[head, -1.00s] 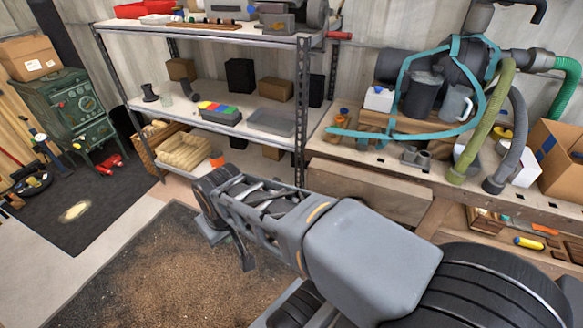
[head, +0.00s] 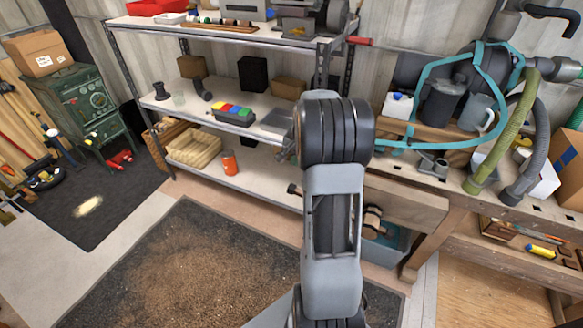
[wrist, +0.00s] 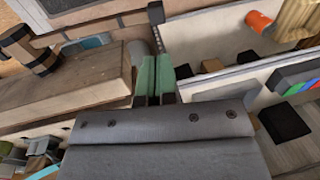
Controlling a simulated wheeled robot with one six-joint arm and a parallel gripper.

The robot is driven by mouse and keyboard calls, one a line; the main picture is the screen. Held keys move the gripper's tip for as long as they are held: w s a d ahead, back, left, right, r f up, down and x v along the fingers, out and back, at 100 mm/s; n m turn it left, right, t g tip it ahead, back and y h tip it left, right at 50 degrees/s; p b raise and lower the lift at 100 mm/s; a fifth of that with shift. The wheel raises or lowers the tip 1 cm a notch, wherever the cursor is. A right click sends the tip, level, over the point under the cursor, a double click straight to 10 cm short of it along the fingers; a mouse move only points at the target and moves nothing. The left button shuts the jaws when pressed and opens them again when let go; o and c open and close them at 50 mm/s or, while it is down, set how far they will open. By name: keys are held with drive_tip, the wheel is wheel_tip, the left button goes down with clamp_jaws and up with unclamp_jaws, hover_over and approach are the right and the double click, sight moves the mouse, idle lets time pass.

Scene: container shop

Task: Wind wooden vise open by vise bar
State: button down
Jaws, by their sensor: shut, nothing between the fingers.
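My gripper shows in the wrist view with its green fingertips (wrist: 154,80) together and nothing between them. In the head view my own arm hides it. The wooden vise appears as a pale wooden jaw (head: 405,203) at the left end of the workbench, right of my arm. A long wooden block (wrist: 65,92), which looks like this jaw, lies left of my fingers in the wrist view. A banded wooden piece (wrist: 38,50) is beyond it. A dark knob (head: 293,189), perhaps the vise bar's end, pokes out left of my arm. The rest of the bar is hidden or unclear.
A metal shelf unit (head: 245,180) stands behind and left of my arm, with an orange can (head: 229,163) on its bottom shelf. A blue-grey tub (head: 385,243) is under the bench. A dark mat (head: 190,270) covers open floor at the front left.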

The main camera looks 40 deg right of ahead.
sight(289, 187)
drive_tip(key=f, duration=0.4)
drive_tip(key=w+f, duration=0.1)
drive_tip(key=f, duration=0.3)
drive_tip(key=w+a+f, duration=0.1)
drive_tip(key=f, duration=0.3)
drive_tip(key=shift+a+f, duration=0.1)
drive_tip(key=shift+f, duration=0.1)
